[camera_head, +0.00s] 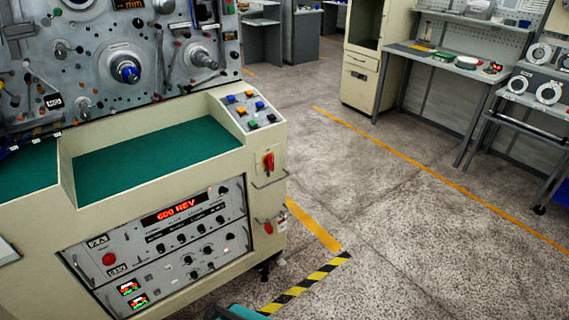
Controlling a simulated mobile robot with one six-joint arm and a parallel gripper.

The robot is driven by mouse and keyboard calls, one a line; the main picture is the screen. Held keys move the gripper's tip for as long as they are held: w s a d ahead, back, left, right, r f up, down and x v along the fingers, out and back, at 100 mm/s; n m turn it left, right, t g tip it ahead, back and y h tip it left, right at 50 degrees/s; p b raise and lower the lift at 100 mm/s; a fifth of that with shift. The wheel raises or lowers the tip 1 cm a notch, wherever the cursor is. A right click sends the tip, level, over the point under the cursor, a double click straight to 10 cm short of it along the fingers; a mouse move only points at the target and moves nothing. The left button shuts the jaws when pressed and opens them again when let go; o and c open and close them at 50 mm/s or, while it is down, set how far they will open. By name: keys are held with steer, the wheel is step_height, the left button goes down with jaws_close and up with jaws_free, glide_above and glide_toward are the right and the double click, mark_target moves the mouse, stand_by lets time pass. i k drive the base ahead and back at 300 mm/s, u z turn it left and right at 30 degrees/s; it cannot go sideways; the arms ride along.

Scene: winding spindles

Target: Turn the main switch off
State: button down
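A red rotary switch (268,163) on a yellow plate sits on the cream right-hand end panel of the winding machine (170,215). It looks like the main switch. Its red handle looks roughly upright, but it is too small to read any marks on it. The display (175,212) on the front panel is lit and reads "600 REV" in red. My gripper is not in view.
A metal handle (270,180) and a red part (268,227) sit below the switch. Grey floor (400,235) is clear right of the machine, with yellow lines and a black-yellow strip (305,285). A workbench (450,65) stands at the back right.

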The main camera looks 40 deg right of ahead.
mark_target(268, 161)
steer(key=z, duration=1.1)
steer(key=k, duration=1.35)
steer(key=u, duration=0.35)
steer(key=i, duration=0.95)
steer(key=u, duration=0.5)
steer(key=i, duration=0.6)
steer(key=u, duration=0.1)
